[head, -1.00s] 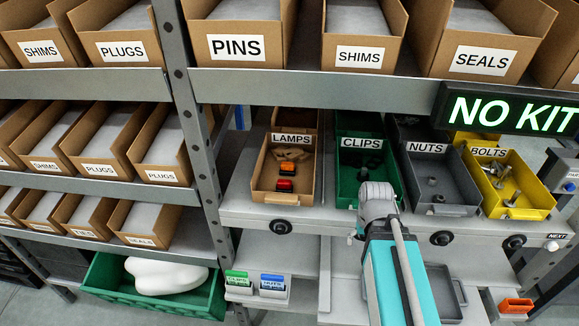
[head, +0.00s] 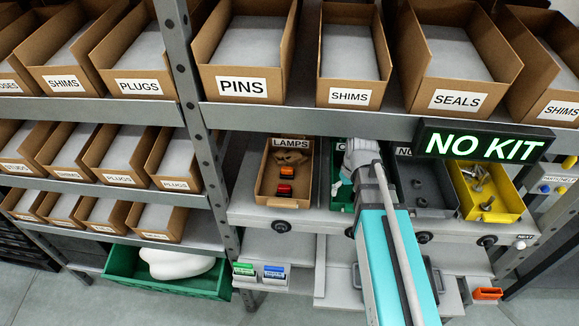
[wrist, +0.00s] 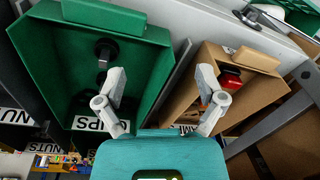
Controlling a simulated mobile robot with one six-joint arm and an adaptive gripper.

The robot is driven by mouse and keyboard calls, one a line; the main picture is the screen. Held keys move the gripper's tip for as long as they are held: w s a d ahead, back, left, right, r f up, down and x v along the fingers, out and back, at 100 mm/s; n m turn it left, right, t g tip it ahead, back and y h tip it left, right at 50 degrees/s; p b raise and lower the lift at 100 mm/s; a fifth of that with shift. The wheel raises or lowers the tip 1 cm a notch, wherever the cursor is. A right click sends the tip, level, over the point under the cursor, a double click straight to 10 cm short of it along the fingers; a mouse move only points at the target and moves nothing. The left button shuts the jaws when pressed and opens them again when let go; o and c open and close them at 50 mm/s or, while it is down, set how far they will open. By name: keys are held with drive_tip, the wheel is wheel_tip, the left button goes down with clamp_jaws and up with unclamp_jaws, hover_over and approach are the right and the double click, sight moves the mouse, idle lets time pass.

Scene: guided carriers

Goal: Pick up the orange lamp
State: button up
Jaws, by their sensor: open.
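The orange lamp (head: 287,172) lies in the cardboard LAMPS bin (head: 261,185), just behind a red lamp (head: 284,189). My gripper (head: 342,186) is over the green CLIPS bin, right of the LAMPS bin, and the arm partly hides it in the head view. In the wrist view my gripper (wrist: 160,85) has its two fingers wide apart with nothing between them. One finger is over the green bin (wrist: 155,60), the other over the cardboard bin (wrist: 200,55). A red lamp (wrist: 231,78) shows beside that finger. The orange lamp cannot be made out there.
The grey NUTS bin (head: 425,208) and yellow BOLTS bin (head: 490,216) stand to the right. A shelf edge (head: 300,115) and the lit NO KIT sign (head: 485,145) hang above the bins. A steel post (head: 197,130) stands left of the LAMPS bin.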

sight(290, 168)
drive_tip(key=w+a+r+n+y, duration=0.2)
drive_tip(key=w+a+n+y, duration=0.1)
drive_tip(key=w+a+n, duration=1)
drive_tip(key=w+a, duration=0.1)
drive_tip(key=w, duration=0.3)
drive_tip(key=shift+w+a+n+g+y, duration=0.3)
drive_tip(key=shift+w+n, duration=0.05)
drive_tip(key=shift+n, duration=0.05)
drive_tip(key=shift+f, duration=0.15)
drive_tip(key=b+x, duration=0.7)
drive_tip(key=x, duration=0.1)
drive_tip(key=shift+f+b, duration=0.25)
drive_tip(key=shift+b, duration=0.15)
drive_tip(key=b+x, duration=0.3)
drive_tip(key=shift+s+d+f+b, duration=0.15)
drive_tip(key=shift+f+b, duration=0.15)
drive_tip(key=shift+f, duration=0.1)
drive_tip(key=shift+b+x, duration=0.7)
drive_tip(key=shift+x, duration=0.1)
